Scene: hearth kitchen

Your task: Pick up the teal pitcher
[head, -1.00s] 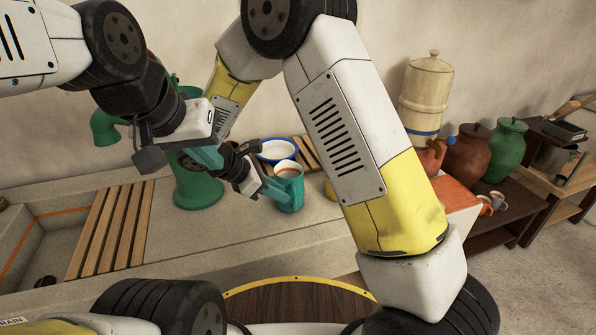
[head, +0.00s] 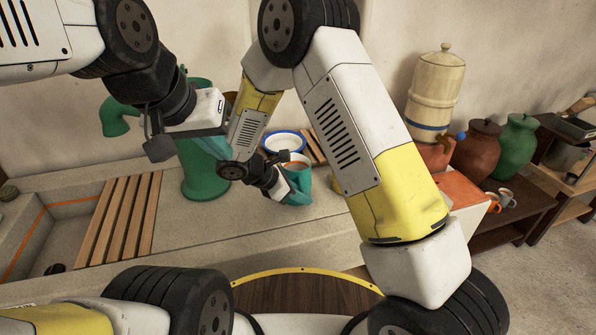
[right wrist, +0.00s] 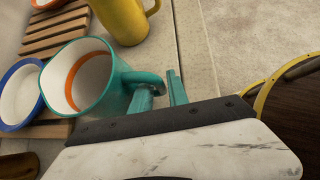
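The teal pitcher (head: 299,172) stands on the counter, its inside white with an orange band. In the right wrist view the teal pitcher (right wrist: 88,78) fills the left, its handle pointing towards my right gripper (right wrist: 163,92). The two teal fingertips are apart, with the handle's outer end at or between them; I cannot tell whether they touch it. In the head view my right gripper (head: 286,190) overlaps the pitcher's left side. My left gripper (head: 205,152) hangs higher, in front of the green pump; its finger gap is not clear.
A blue-rimmed white bowl (head: 285,141) sits behind the pitcher, near a slatted wooden rack (right wrist: 60,38). A yellow vessel (right wrist: 124,18) stands close by. A green pump (head: 203,182) is left of the pitcher.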

